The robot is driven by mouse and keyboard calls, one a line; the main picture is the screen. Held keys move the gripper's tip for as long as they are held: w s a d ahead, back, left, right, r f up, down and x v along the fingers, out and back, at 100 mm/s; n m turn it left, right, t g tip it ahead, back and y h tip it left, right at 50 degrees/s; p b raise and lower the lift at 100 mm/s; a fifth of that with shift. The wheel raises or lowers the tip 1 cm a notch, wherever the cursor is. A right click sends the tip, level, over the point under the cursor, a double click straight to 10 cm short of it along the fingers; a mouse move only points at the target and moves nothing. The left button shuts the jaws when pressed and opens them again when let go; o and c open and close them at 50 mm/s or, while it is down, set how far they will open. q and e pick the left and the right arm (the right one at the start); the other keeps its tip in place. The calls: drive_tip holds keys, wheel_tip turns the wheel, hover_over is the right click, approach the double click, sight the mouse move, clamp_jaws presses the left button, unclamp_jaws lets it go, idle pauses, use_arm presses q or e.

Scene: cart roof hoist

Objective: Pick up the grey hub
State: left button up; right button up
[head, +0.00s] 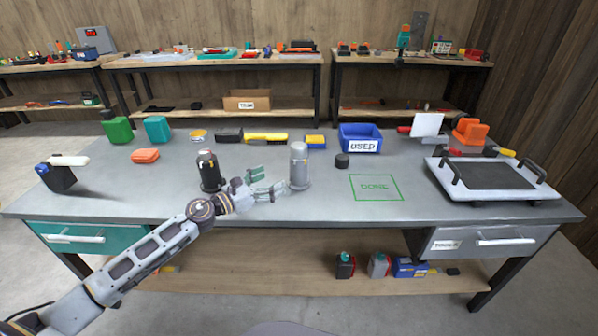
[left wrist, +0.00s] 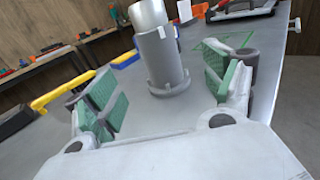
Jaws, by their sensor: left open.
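The grey hub (head: 298,167) stands upright on the grey workbench (head: 330,205), right of my left gripper. It is a grey cylinder with a wider foot and a lighter top. My left gripper (head: 268,182) is open, with its green-padded fingers pointing right, toward the hub. In the left wrist view the hub (left wrist: 163,65) stands ahead, between the lines of the two open fingers (left wrist: 165,92), and nothing is gripped. I cannot tell whether a finger touches it. My right gripper is in neither view.
A black cylinder (head: 209,172) stands close behind my left gripper. A small dark puck (head: 342,161), a blue bin (head: 361,139) marked USED and a green outlined square (head: 376,188) lie right of the hub. A white tray (head: 493,180) with black handles is at the far right.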

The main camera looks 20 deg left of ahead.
sight(292, 169)
use_arm(q)
drive_tip(key=shift+x, duration=0.95)
drive_tip(key=shift+p+x, duration=0.3)
drive_tip(key=shift+x, duration=0.65)
drive_tip(key=shift+w+d, duration=0.4)
drive_tip(key=shift+w, duration=0.25)
drive_tip(key=shift+x, duration=0.95)
drive_tip(key=shift+w+d, duration=0.1)
drive_tip(key=shift+w, duration=0.05)
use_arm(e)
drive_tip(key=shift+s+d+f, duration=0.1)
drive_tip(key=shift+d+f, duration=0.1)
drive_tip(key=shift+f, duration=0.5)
use_arm(q)
drive_tip(key=shift+w+d, duration=0.1)
drive_tip(key=shift+w, duration=0.05)
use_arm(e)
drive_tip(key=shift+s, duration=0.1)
